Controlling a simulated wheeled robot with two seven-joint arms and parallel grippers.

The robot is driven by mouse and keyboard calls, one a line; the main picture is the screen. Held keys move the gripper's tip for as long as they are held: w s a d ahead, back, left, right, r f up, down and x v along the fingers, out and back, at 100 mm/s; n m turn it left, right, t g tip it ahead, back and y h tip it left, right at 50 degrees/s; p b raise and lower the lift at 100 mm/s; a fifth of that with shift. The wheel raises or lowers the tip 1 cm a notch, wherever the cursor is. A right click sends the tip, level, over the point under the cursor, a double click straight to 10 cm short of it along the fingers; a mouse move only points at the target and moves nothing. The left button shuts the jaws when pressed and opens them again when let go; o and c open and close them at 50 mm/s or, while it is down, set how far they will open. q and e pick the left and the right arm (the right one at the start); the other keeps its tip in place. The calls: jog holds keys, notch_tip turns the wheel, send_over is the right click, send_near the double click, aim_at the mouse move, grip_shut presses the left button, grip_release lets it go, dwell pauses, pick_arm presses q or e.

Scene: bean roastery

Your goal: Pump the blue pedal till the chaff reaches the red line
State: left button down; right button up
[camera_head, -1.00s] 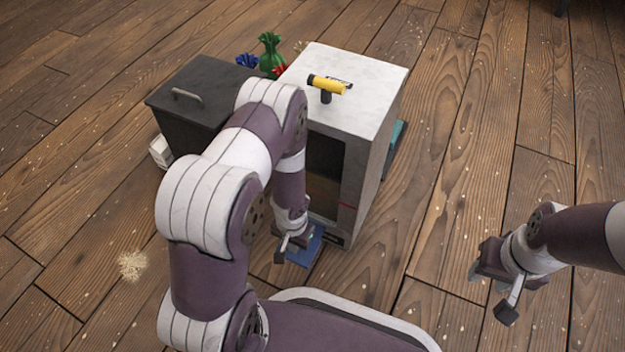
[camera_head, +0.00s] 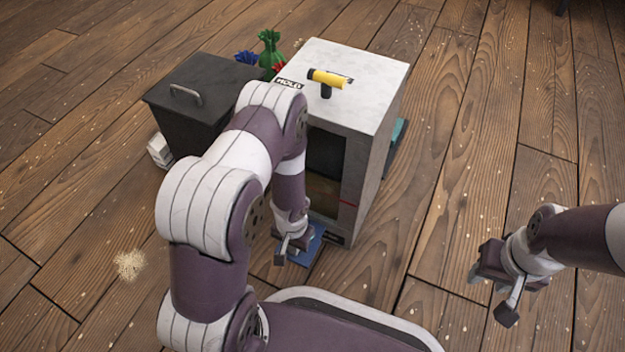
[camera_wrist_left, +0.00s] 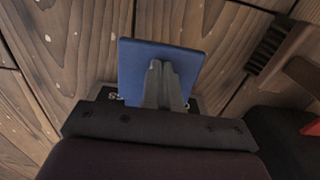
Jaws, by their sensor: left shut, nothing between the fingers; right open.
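The blue pedal (camera_head: 307,248) sticks out at the foot of the white cabinet (camera_head: 375,130). It shows flat and blue in the left wrist view (camera_wrist_left: 140,65). My left gripper (camera_head: 281,257) is shut and empty; in the wrist view its fingertips (camera_wrist_left: 162,68) lie over the pedal. I cannot tell whether they touch it. The cabinet's dark front window (camera_head: 325,155) is partly covered by my left arm. Tan chaff (camera_head: 321,196) shows low in the window. A short red line (camera_head: 346,203) shows at the window's right edge. My right gripper (camera_head: 492,284) is open, above bare floor.
A dark lidded bin (camera_head: 190,100) stands left of the cabinet. A yellow handle (camera_head: 328,79) and a "HOLD" label (camera_head: 289,83) are on the cabinet top. Chaff (camera_head: 130,265) lies on the floor.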

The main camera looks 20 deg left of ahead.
pick_arm(q)
jog(key=shift+f, duration=0.5)
jog(key=shift+f+b, duration=0.15)
jog(key=shift+b, duration=0.25)
jog(key=shift+f+b, duration=0.7)
jog(key=shift+f, duration=0.15)
jog(key=shift+r, duration=0.1)
notch_tip(320, 180, up, 9)
jog(key=p, duration=0.9)
jog(key=shift+r, duration=0.15)
